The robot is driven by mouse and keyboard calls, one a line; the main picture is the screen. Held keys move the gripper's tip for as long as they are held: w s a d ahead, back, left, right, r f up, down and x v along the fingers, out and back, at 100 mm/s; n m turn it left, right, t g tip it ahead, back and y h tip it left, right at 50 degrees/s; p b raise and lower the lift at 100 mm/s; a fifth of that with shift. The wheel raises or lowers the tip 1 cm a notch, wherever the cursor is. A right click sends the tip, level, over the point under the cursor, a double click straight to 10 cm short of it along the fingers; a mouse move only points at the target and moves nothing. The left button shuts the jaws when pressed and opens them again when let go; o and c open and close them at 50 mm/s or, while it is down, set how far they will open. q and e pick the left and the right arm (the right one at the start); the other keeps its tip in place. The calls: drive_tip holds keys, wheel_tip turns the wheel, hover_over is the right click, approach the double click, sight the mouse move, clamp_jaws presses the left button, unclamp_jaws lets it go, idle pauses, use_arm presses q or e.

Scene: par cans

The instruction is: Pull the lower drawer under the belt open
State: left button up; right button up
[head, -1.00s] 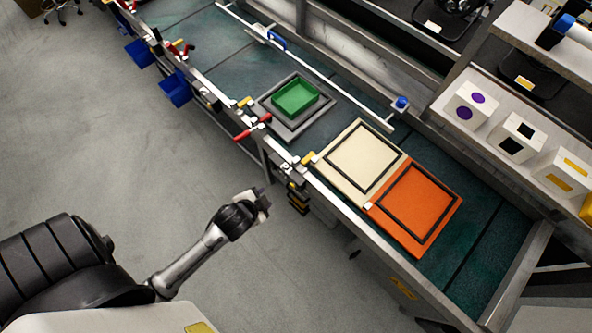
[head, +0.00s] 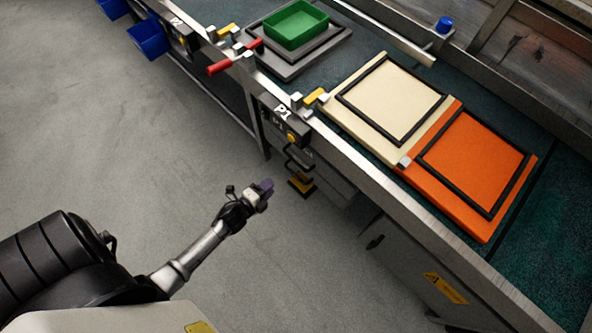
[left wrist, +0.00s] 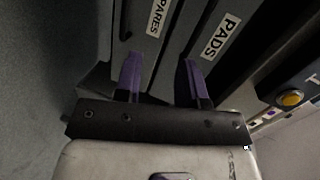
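Two drawer fronts show in the left wrist view, turned on their side. The front marked PADS (left wrist: 232,55) is nearer the orange button, and the front marked SPARES (left wrist: 150,45) is farther from it, so it looks like the lower one. Both look shut. In the head view, the drawer unit (head: 332,182) sits under the belt's near edge, with a dark handle (head: 298,160) below the P1 panel. My left gripper (head: 264,188) is left of the unit and apart from it. Its purple fingers (left wrist: 160,78) are spread, with nothing between them, and point at the drawer fronts.
The P1 panel (head: 284,122) with an orange button is above the drawers. On the belt are a green bin (head: 296,24), a cream pad (head: 372,130) and an orange pad (head: 440,190). A grey cabinet (head: 420,265) stands to the right. The floor at left is clear.

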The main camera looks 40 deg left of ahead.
use_arm(q)
drive_tip(key=m+h+b, duration=0.1)
drive_tip(key=m+b, duration=0.1)
drive_tip(key=b, duration=0.1)
approach(296, 175)
drive_tip(key=shift+t, duration=0.3)
drive_tip(key=shift+f+b+x, duration=0.2)
drive_tip(key=shift+b+x, duration=0.85)
drive_tip(key=shift+x, duration=0.65)
drive_tip(key=shift+f+b+x, duration=0.15)
drive_tip(key=shift+b+x, duration=0.85)
drive_tip(key=shift+x, duration=0.7)
drive_tip(key=shift+f+b+x, duration=0.2)
drive_tip(key=shift+b+x, duration=0.85)
drive_tip(key=shift+x, duration=0.65)
use_arm(e)
wheel_tip(296, 175, down, 11)
use_arm(q)
drive_tip(key=shift+s, duration=0.15)
clamp_jaws()
use_arm(e)
drive_tip(key=shift+d, duration=0.15)
